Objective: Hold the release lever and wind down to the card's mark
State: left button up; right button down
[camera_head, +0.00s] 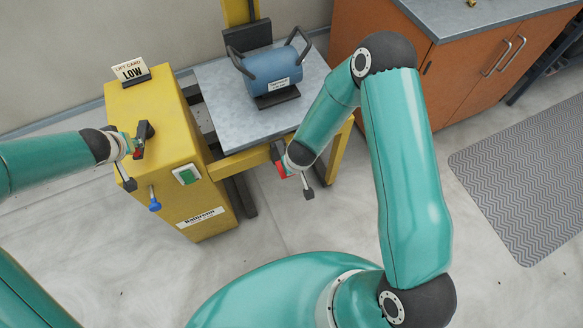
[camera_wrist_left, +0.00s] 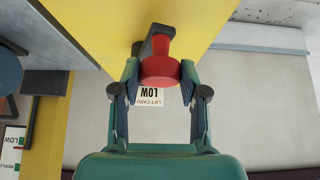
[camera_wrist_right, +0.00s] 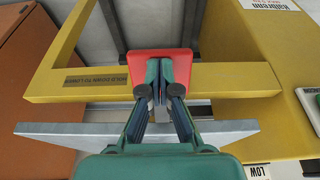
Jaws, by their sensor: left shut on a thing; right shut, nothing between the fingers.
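My left gripper (camera_head: 131,148) is shut on a red knob (camera_wrist_left: 160,71) on a dark crank arm (camera_head: 146,131) on top of the yellow lift cabinet (camera_head: 168,125). My right gripper (camera_wrist_right: 161,80) is shut and empty, its fingertips at a red paddle (camera_wrist_right: 143,57) under the lift platform's front edge. They look in contact with it; how far it is pressed cannot be told. A label (camera_wrist_right: 98,78) beside it reads "hold down to lower". The lift card (camera_head: 131,76) reads "LOW". The grey platform (camera_head: 220,90) carries a blue cylinder (camera_head: 270,70) with dark handles.
A green button (camera_head: 187,175) and a blue-knobbed handle (camera_head: 154,202) are on the cabinet's front. An orange cupboard (camera_head: 470,75) with a grey top stands at the back right. A grey patterned mat (camera_head: 520,180) lies on the right. The floor in front of the lift is clear.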

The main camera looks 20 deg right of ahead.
pick_arm(q)
jog(key=shift+w+a+r, duration=0.25)
jog(key=shift+w+a, duration=0.35)
jog(key=shift+a, duration=0.3)
jog(key=shift+w+a, duration=0.25)
jog(key=shift+a, duration=0.1)
jog(key=o, duration=0.9)
jog(key=shift+w+a, duration=0.1)
jog(key=shift+a, duration=0.05)
jog(key=shift+c, duration=0.2)
jog(key=o, duration=0.4)
jog(key=shift+f, duration=0.1)
jog(key=shift+f, duration=0.1)
